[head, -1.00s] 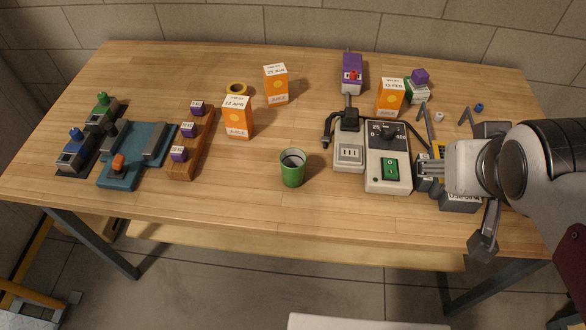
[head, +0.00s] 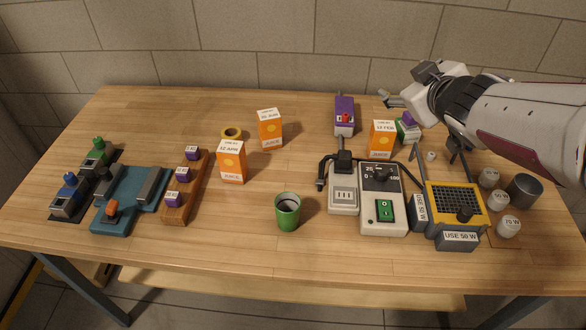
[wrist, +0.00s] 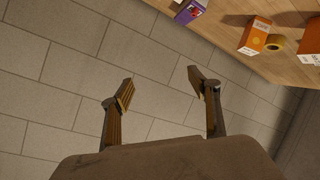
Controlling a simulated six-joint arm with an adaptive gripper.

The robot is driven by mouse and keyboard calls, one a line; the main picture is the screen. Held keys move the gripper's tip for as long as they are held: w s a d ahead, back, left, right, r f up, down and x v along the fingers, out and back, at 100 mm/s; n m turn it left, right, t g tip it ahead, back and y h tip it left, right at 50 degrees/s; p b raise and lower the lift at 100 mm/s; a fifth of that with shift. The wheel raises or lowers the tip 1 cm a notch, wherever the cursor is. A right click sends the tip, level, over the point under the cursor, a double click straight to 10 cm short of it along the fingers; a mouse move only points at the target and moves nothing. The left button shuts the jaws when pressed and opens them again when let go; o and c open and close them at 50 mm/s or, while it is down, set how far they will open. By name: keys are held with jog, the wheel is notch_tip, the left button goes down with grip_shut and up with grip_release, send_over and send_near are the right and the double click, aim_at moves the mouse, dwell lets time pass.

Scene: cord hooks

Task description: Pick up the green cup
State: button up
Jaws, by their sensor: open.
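The green cup (head: 287,211) stands upright and open-topped on the wooden table near its front middle in the head view. My gripper (head: 388,99) is over the back right of the table, well up and to the right of the cup. In the wrist view my gripper (wrist: 163,92) shows two spread fingers with nothing between them. The cup is not in the wrist view.
Orange juice cartons (head: 231,162) stand behind the cup. A grey control box (head: 382,200) with a green switch and a socket unit (head: 343,196) are right of it. A wooden rack (head: 186,190) is left. Table around the cup is bare.

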jog(key=w+a+f+n+g+y, duration=0.35)
jog(key=a+f+n+y, duration=0.4)
jog(key=a+f, duration=0.35)
jog(key=n+g+y, duration=0.4)
jog(key=g, duration=0.9)
send_near(288, 213)
jog(key=w+a+f, duration=0.1)
jog(key=w+a, duration=0.1)
jog(key=shift+a+f, duration=0.15)
jog(key=shift+f, duration=0.05)
jog(key=shift+t, duration=0.25)
jog(key=shift+x, duration=1.3)
jog(key=shift+a, duration=0.1)
